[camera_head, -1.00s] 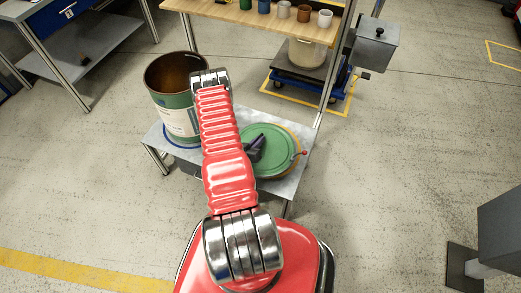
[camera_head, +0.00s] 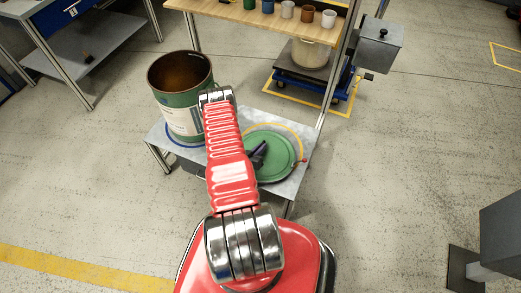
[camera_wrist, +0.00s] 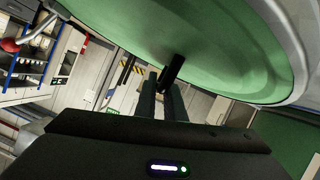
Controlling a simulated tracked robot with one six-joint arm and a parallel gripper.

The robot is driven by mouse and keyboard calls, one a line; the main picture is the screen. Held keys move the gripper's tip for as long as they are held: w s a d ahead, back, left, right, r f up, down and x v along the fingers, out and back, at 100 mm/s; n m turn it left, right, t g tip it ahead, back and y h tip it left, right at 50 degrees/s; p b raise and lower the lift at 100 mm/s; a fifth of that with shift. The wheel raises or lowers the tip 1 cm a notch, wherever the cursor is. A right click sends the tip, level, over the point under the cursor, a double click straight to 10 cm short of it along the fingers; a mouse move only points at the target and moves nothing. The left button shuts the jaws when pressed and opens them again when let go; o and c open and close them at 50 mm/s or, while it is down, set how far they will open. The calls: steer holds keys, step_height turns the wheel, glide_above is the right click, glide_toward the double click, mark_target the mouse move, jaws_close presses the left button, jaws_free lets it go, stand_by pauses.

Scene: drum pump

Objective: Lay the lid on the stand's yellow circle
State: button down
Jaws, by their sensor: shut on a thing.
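The green lid (camera_head: 272,165) is over the right half of the grey stand (camera_head: 308,145). My gripper (camera_head: 257,153) is shut on the lid's handle, near its middle. In the wrist view, the green lid (camera_wrist: 200,35) fills the top, and my gripper's fingers (camera_wrist: 162,88) meet its dark handle (camera_wrist: 173,70). The stand's yellow circle (camera_head: 275,125) shows as an arc past the lid's far edge; the lid hides the rest. The lid is offset toward me from the circle. I cannot tell whether it touches the stand.
An open green drum (camera_head: 183,125) with a white label stands on the stand's left side, in a blue circle (camera_head: 182,152). A wooden bench (camera_head: 255,20) with several cups is behind. A grey box (camera_head: 380,45) is at the back right.

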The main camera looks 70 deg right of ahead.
steer(key=shift+f, duration=0.65)
steer(key=c, duration=1.8)
jaws_free()
steer(key=shift+c, duration=0.2)
steer(key=shift+a, duration=0.1)
steer(key=v, duration=1.1)
steer(key=shift+w+a+r, duration=0.1)
steer(key=shift+a, duration=0.3)
